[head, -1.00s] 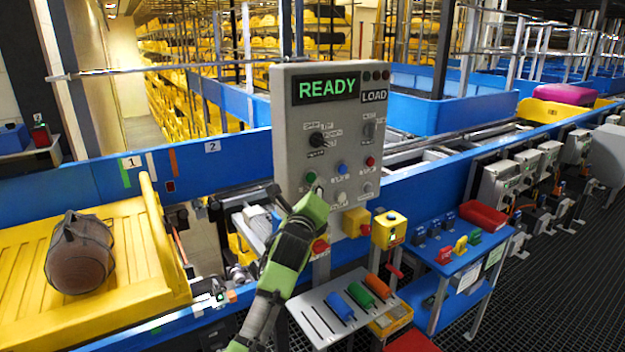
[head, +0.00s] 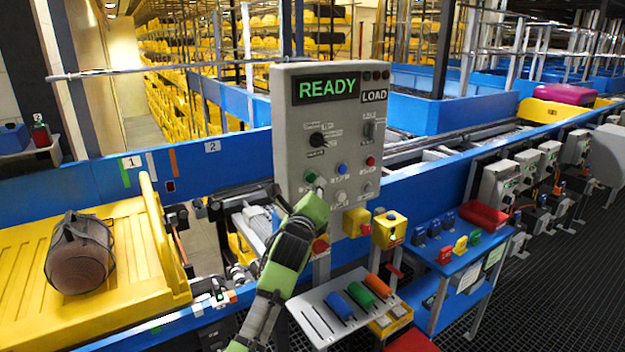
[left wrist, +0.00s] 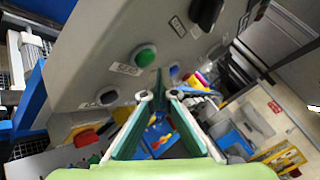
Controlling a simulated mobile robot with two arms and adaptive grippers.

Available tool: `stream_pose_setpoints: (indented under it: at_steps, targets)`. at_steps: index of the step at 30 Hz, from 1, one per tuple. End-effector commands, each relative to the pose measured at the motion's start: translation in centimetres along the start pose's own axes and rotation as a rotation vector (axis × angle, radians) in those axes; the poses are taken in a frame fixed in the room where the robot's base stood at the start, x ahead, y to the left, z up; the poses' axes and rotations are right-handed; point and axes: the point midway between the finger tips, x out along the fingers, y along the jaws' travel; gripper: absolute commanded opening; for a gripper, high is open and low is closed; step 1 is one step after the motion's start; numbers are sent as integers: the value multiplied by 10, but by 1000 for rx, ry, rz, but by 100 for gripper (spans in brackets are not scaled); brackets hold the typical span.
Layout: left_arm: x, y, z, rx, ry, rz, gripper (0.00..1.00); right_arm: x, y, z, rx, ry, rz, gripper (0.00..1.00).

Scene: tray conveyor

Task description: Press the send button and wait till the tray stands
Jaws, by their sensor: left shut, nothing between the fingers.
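A grey control panel (head: 335,140) stands upright in the middle of the head view. Its display (head: 327,87) reads READY in green, with LOAD on a plate beside it. A green button (head: 310,176) is low on its left side; it also shows in the left wrist view (left wrist: 144,56). The small button labels are not readable. My left gripper (head: 319,189) is shut and empty, its tips close to the panel face just below the green button. I cannot tell whether they touch. My right gripper is not visible.
A blue table (head: 465,262) with small items is to the right. Blue conveyor walls run behind.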

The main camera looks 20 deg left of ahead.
Motion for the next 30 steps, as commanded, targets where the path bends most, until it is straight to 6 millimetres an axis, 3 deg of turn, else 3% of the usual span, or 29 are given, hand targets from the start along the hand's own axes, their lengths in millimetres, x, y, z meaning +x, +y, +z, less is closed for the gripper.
stream_pose_setpoints:
  at_steps: [30]
  targets:
    - [9,6,7,0,0,0,0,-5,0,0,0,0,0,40]
